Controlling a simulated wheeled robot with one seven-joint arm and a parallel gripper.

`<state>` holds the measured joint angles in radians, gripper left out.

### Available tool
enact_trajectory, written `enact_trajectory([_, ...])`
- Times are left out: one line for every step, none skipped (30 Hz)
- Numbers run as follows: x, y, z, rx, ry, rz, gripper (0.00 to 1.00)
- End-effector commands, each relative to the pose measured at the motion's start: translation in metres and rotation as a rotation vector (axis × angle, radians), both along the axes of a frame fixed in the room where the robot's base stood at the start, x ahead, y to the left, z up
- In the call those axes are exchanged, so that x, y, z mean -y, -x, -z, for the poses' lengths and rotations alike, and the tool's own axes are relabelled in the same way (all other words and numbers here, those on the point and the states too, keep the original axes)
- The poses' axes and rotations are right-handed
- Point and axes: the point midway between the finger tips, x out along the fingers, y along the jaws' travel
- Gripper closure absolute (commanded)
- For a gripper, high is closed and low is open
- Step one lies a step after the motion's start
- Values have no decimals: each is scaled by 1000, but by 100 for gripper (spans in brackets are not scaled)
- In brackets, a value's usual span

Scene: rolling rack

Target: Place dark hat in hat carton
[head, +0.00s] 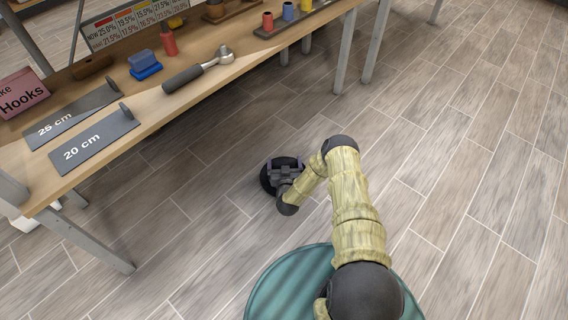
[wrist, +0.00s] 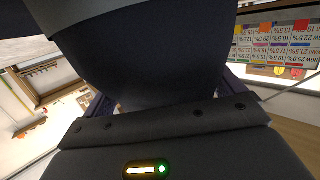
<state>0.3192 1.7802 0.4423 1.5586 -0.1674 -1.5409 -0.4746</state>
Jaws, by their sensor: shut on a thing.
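The dark hat (head: 265,181) shows as a round black shape in the middle of the head view, beyond the end of my arm and over the floor. My gripper (head: 286,166) is shut on it and covers much of it. In the wrist view the dark hat (wrist: 150,60) fills the upper middle, between the two fingers. Its full shape is hidden there. I see no hat carton in either view.
A wooden workbench (head: 130,140) on grey legs runs along the upper left. The plank floor (head: 460,150) at right is clear.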

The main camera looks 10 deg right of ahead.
Motion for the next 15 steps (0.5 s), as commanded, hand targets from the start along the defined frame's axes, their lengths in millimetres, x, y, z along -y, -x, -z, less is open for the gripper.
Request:
enact_trajectory([0, 0, 1, 1, 0, 0, 43])
enact_trajectory([0, 0, 2, 1, 0, 0, 43])
enact_trajectory([0, 0, 1, 0, 0, 0, 0])
enact_trajectory([0, 0, 1, 0, 0, 0, 0])
enact_trajectory([0, 0, 1, 0, 0, 0, 0])
enact_trajectory([0, 0, 1, 0, 0, 0, 0])
enact_trajectory([0, 0, 1, 0, 0, 0, 0])
enact_trajectory([0, 0, 1, 0, 0, 0, 0])
enact_trajectory([0, 0, 1, 0, 0, 0, 0])
enact_trajectory([0, 0, 1, 0, 0, 0, 0])
enact_trajectory([0, 0, 0, 0, 0, 0, 0])
enact_trajectory([0, 1, -1, 0, 0, 0, 0])
enact_trajectory([-1, 2, -2, -1, 0, -1, 0])
enact_trajectory([-1, 4, -2, -1, 0, -1, 0])
enact_trajectory([-2, 7, -3, -2, 0, -1, 0])
